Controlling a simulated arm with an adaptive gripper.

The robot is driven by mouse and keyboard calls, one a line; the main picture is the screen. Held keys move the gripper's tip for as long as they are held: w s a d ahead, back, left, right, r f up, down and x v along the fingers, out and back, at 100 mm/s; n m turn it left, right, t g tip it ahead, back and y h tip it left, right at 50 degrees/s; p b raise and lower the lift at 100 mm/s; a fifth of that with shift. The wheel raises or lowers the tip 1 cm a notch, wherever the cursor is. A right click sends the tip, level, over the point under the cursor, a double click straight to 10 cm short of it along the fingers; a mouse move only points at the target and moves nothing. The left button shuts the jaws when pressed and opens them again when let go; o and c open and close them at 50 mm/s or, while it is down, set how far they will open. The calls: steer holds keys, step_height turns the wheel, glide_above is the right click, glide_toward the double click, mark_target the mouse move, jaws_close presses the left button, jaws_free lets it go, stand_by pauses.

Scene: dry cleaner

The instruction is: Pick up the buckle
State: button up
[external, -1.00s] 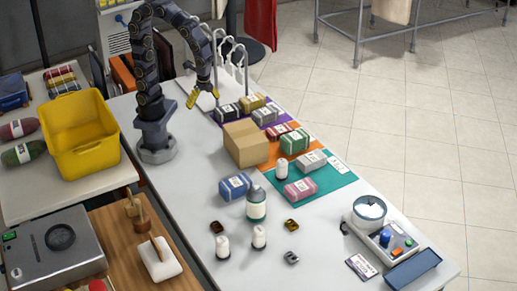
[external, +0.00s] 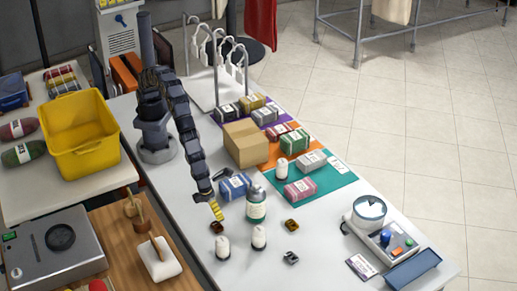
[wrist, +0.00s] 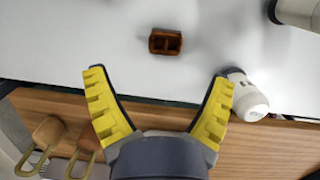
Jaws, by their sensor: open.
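A small dark brown buckle (external: 216,227) lies on the white table near its left edge. In the wrist view the brown buckle (wrist: 166,41) lies flat beyond the fingertips, a little right of the middle between them. My gripper (external: 217,211) is open and empty, pointing down above the table just behind the buckle in the external view. Its two yellow fingers (wrist: 158,76) are spread wide in the wrist view and do not touch the buckle. An amber-brown buckle (external: 292,225) and a grey buckle (external: 291,258) lie further right.
Two white spools (external: 222,248) (external: 259,237) stand close to the brown buckle; the nearer one (wrist: 247,97) shows beside my right finger. A bottle (external: 256,205) and blue bundle (external: 235,186) stand behind. A wooden-topped table (wrist: 255,150) adjoins the left edge.

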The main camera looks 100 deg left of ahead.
mark_target(217, 225)
steer(key=f, duration=0.5)
steer(key=w+f, duration=0.1)
steer(key=f, duration=0.1)
steer(key=shift+w+f, duration=0.1)
steer(key=shift+f, duration=0.1)
steer(key=shift+a, duration=0.1)
steer(key=c, duration=1.2)
